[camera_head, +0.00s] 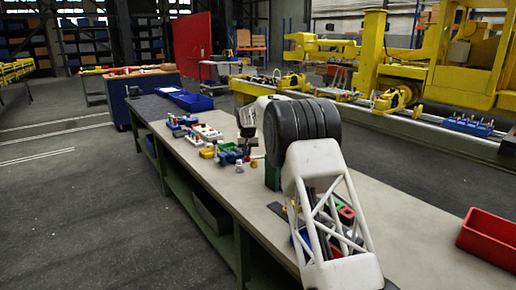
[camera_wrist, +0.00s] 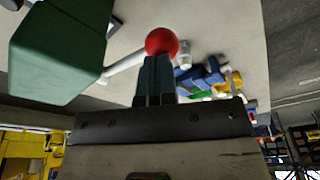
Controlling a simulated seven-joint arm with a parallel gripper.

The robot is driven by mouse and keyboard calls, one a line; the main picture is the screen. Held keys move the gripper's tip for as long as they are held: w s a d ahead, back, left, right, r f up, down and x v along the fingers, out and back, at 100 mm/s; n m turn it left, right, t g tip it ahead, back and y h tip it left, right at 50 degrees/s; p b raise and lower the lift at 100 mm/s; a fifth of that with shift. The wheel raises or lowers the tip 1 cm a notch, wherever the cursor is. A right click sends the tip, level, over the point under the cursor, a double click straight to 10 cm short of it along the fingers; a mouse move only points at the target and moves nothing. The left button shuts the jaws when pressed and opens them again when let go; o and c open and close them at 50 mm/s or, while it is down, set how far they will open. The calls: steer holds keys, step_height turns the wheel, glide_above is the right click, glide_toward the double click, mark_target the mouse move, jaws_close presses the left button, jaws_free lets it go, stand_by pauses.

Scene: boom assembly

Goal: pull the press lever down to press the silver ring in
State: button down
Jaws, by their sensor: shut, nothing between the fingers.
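The press lever shows in the wrist view as a pale rod (camera_wrist: 126,63) ending in a red ball knob (camera_wrist: 161,42). The rod comes out beside the green press body (camera_wrist: 62,50) at the left. My gripper (camera_wrist: 157,62) has its fingers together, with the tips right at the knob; the knob is not between them. I cannot tell whether the tips touch it. In the head view a part of the green press body (camera_head: 272,176) shows behind my arm, which hides most of the press. I cannot make out the silver ring in either view.
The long workbench (camera_head: 420,240) carries several coloured parts (camera_head: 205,134) left of my arm. A red bin (camera_head: 490,238) stands at the right edge, and blue trays (camera_head: 190,101) lie at the far end. Bench surface between my arm and the red bin is clear.

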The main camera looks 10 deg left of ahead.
steer(key=shift+w+d+r, duration=0.15)
steer(key=shift+r, duration=0.55)
steer(key=shift+w+d+r, duration=0.15)
steer(key=shift+r, duration=0.5)
steer(key=shift+w+d+r, duration=0.15)
steer(key=shift+r, duration=0.55)
steer(key=shift+w+d+r, duration=0.3)
steer(key=shift+r, duration=0.3)
steer(key=shift+w+d+r, duration=0.3)
steer(key=shift+r, duration=0.4)
steer(key=shift+r, duration=2.35)
